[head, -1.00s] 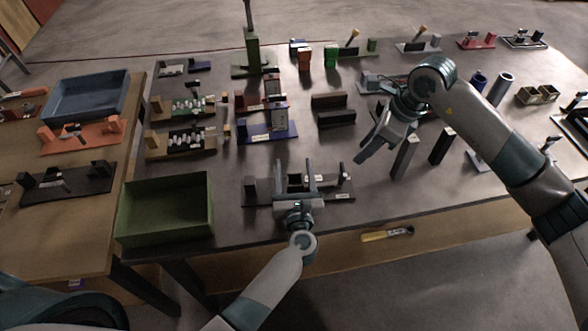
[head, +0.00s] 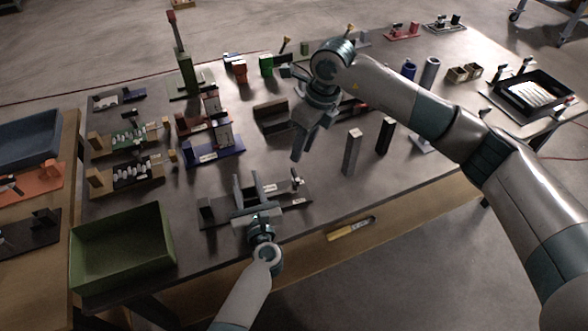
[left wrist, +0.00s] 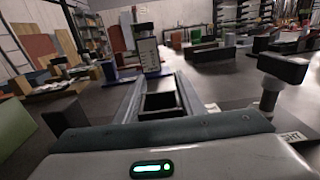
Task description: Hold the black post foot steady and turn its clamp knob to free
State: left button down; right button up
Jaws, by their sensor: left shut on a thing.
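The black post foot appears to be the dark fixture near the front edge, with a long base plate (head: 217,212), an end block (head: 205,209) and an upright knob piece (head: 296,180) at its right. My left gripper (head: 248,186) is over the middle of this fixture. In the left wrist view its fingers close on a dark block (left wrist: 160,103), whose lower part is hidden. The black-topped knob (left wrist: 284,68) stands to the right, apart from the fingers. My right gripper (head: 301,147) hangs above the table, behind and right of the knob, touching nothing visible; its jaw opening is unclear.
A grey post (head: 352,153) and a black post (head: 385,136) stand right of my right gripper. A green bin (head: 125,250) is at the front left corner. A yellow-handled tool (head: 350,229) is by the front edge. Other fixtures fill the table's back and left.

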aim_at(295, 174)
jog(key=m, duration=0.2)
jog(key=a+r+m+h, duration=0.1)
jog(key=m, duration=0.2)
jog(key=r+m+h, duration=0.1)
jog(key=m, duration=0.1)
jog(key=shift+w+a, duration=0.35)
jog(key=shift+a, duration=0.05)
jog(key=shift+f, duration=5.95)
grip_shut()
